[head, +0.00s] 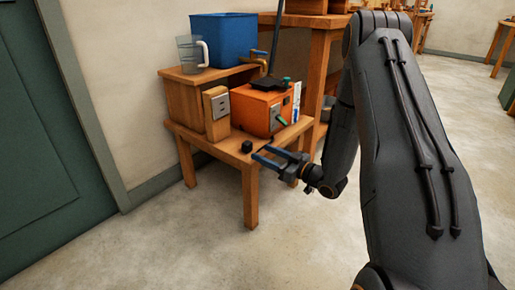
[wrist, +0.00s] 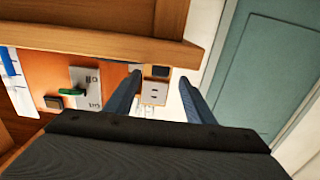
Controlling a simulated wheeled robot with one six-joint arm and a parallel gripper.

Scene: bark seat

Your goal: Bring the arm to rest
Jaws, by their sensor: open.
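My gripper (head: 261,152) is at the front edge of the small wooden table (head: 203,137) in the head view, its two blue fingers pointing left. It is open, with nothing visible between the fingers. In the wrist view the fingers (wrist: 160,80) stand apart. Behind them is a grey plate (wrist: 154,91). My arm reaches down from the upper right of the head view, bent at the elbow. A small black block (head: 247,146) sits on the tabletop close to the fingertips; I cannot tell whether they touch.
An orange box (head: 262,111) with a green lever (head: 282,121) stands on the table behind my gripper. Beside it, a wooden stand (head: 184,97) bears a blue bin (head: 223,41) and a clear jug (head: 190,54). A green door (head: 40,130) is at left. The front floor is clear.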

